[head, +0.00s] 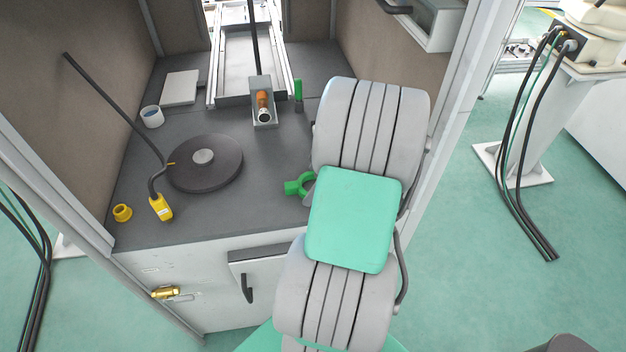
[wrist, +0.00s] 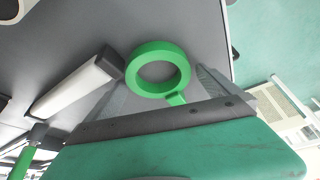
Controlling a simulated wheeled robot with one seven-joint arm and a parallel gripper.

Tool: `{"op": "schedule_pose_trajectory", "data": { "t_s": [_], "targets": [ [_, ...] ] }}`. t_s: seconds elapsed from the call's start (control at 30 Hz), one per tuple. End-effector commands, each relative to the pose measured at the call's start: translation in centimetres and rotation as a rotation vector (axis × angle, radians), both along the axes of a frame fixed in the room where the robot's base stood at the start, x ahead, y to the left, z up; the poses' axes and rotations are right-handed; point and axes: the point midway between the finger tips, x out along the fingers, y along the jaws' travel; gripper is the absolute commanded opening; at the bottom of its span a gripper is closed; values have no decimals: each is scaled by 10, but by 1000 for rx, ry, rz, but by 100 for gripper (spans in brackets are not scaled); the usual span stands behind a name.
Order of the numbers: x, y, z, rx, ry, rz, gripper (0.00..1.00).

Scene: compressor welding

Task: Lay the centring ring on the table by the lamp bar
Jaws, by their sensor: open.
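The green centring ring (wrist: 158,70) with its short stub is in the wrist view, over the grey table (wrist: 205,30). Part of it also shows in the head view (head: 299,185), beside my arm. My gripper (wrist: 158,92) is open, with one finger on each side of the ring and stub; neither finger clearly touches it. I cannot tell how closely the ring rests on the table. A bar with a white face and dark end, seemingly the lamp bar (wrist: 75,86), lies just left of the ring. My arm hides the gripper in the head view.
A dark round disc (head: 205,162), a yellow ring (head: 122,212) and a yellow-handled tool (head: 161,207) occupy the table's left. A grey block with an orange cylinder (head: 263,104) and an upright green piece (head: 298,92) stand behind. The table edge is close to the ring.

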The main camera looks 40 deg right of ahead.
Motion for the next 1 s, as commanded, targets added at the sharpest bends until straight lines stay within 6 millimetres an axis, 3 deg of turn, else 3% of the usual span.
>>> {"op": "schedule_pose_trajectory", "data": {
  "t_s": [0.27,0.37,0.7,0.9,1.0],
  "targets": [
    [-1,-1,7,-1,-1,-1,100],
    [-6,-7,21,-5,-2,-3,100],
    [-32,-25,99,-3,-1,-1,100],
    [-37,-28,114,0,2,-1,100],
    [-30,-20,117,-1,8,-7,100]
  ]
}}
